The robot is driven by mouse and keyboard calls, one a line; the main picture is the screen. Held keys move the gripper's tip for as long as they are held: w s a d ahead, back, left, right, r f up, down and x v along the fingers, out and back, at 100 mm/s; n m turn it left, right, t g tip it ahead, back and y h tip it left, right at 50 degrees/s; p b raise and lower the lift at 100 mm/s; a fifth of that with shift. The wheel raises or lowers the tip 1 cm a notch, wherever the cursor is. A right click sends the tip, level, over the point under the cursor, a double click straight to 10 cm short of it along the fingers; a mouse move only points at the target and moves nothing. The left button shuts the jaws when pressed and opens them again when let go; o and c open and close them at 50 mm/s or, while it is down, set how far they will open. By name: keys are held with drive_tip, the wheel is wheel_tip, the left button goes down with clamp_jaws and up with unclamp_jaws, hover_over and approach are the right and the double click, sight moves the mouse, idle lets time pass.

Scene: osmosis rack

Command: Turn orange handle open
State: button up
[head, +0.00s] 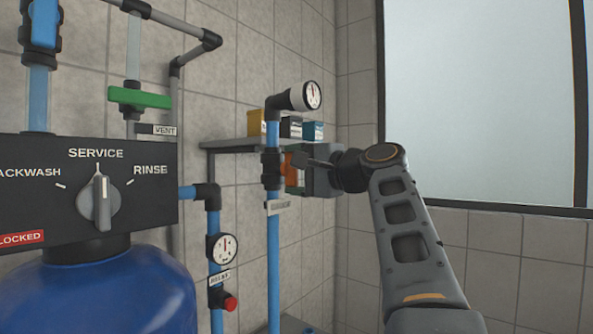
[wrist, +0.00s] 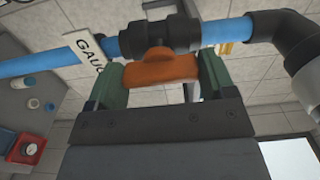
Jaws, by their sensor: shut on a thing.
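The orange handle (wrist: 161,70) is on a black valve (wrist: 158,36) set in a blue pipe (wrist: 50,63). In the wrist view it lies between the two green fingers of my gripper (wrist: 160,80), one finger at each end. In the wrist view the handle lies roughly along the pipe's direction. In the head view the handle (head: 292,168) shows only partly, beside the valve (head: 271,168) on the upright blue pipe (head: 273,235). My gripper (head: 300,174) reaches it from the right and hides part of it.
A gauge (head: 312,95) tops the pipe, and a label (head: 280,205) hangs below the valve. A shelf (head: 228,143) with small boxes is behind. The control panel (head: 90,190) and blue tank (head: 95,295) stand left. A second gauge (head: 222,248) is lower.

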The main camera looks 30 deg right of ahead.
drive_tip(key=o, duration=0.9)
drive_tip(key=b+v, duration=0.2)
drive_tip(key=v, duration=1.1)
drive_tip(key=shift+s+d, duration=0.1)
drive_tip(key=shift+s, duration=0.3)
